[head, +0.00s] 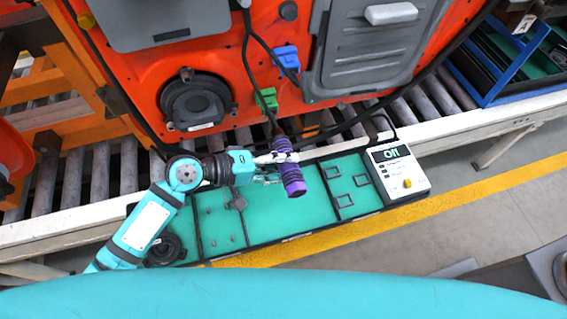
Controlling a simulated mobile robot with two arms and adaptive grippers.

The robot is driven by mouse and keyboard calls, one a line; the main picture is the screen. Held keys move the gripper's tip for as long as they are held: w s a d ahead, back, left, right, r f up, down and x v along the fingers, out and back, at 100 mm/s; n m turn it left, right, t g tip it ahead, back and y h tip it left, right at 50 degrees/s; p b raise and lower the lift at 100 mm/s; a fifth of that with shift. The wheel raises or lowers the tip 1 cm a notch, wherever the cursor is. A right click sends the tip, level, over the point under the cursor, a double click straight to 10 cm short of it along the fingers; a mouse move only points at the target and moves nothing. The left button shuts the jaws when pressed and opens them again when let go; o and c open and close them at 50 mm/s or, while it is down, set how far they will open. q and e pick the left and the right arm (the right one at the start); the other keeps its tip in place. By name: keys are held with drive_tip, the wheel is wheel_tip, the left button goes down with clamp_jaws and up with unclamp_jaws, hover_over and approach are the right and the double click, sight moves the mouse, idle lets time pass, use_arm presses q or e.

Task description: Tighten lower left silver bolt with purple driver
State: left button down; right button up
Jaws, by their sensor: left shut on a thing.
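The purple driver (291,179) is held by my left gripper (283,158), which is shut around its upper part. The driver is near upright, slightly tilted, over the green tray, with its dark upper end close to the orange door panel's lower edge. The orange door panel (227,62) stands above the roller conveyor. A round black speaker (195,102) sits at its lower left. The silver bolts are too small to tell apart in this view. My right gripper is not in view.
A green tray (222,222) with dark dividers and small parts lies in front of the conveyor. A white control box (399,172) with a yellow knob stands at its right end. Black cables hang near the green connector (266,99) and blue connector (286,57).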

use_arm(q)
drive_tip(key=shift+w+a+r, duration=0.1)
drive_tip(key=shift+w+r, duration=0.05)
drive_tip(key=shift+w, duration=0.25)
idle(0.3)
drive_tip(key=shift+w+a, duration=0.15)
drive_tip(key=shift+w, duration=0.1)
idle(0.7)
drive_tip(key=shift+s+r, duration=0.1)
